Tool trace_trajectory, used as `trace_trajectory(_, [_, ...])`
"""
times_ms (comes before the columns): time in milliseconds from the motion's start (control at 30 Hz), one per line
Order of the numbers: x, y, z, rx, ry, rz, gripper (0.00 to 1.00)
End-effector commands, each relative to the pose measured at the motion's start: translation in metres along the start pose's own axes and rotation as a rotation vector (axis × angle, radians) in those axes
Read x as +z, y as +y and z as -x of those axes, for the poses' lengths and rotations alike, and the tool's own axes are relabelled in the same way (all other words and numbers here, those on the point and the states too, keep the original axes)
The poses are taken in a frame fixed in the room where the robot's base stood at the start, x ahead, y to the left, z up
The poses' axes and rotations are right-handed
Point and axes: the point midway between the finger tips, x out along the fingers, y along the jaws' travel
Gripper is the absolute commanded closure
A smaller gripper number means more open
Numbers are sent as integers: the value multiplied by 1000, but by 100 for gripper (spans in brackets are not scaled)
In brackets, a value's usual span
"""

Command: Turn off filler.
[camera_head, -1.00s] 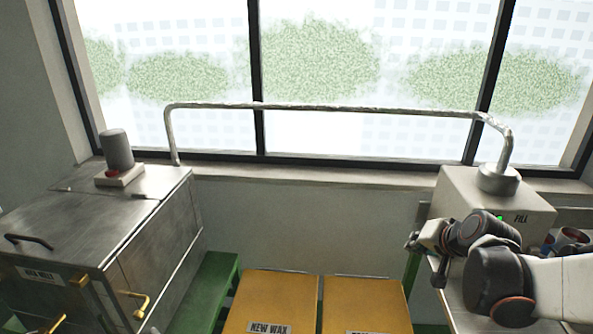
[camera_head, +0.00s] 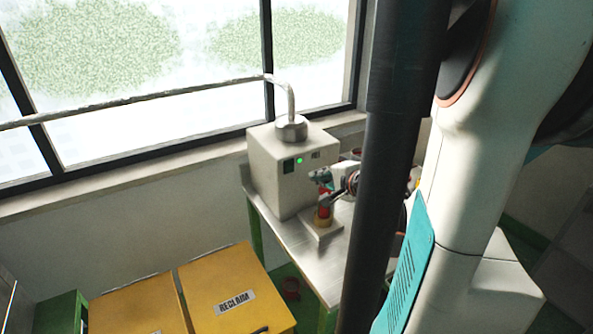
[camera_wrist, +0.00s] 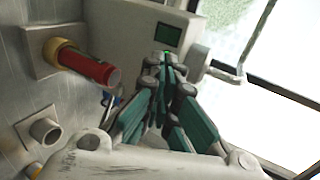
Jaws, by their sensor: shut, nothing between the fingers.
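The filler is a beige box (camera_head: 272,178) on the metal table in the head view, with a pipe rising from its top. A small green light (camera_head: 300,160) glows on its front, beside a dark rectangular switch or panel (camera_head: 288,166). The filler (camera_wrist: 135,22) also shows in the wrist view, with a dark green rectangle (camera_wrist: 168,35) on its face. My gripper (camera_wrist: 166,62) is shut and empty, its teal fingertips just before that rectangle; I cannot tell whether they touch. In the head view my gripper (camera_head: 319,175) is small, in front of the filler.
A red cylinder with a yellow collar (camera_head: 324,213) stands on a pale block beside my gripper, and shows in the wrist view (camera_wrist: 86,66). A short open pipe stub (camera_wrist: 44,131) is near it.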

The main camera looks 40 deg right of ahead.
Motion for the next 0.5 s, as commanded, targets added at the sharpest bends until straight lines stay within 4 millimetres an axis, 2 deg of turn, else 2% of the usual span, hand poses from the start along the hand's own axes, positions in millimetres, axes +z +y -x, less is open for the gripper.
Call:
trace_trajectory(133, [0,0,-6,1,-1,1,100])
trace_trajectory(233, [0,1,-17,1,-2,2,100])
trace_trajectory(500, [1,2,-68,1,-4,3,100])
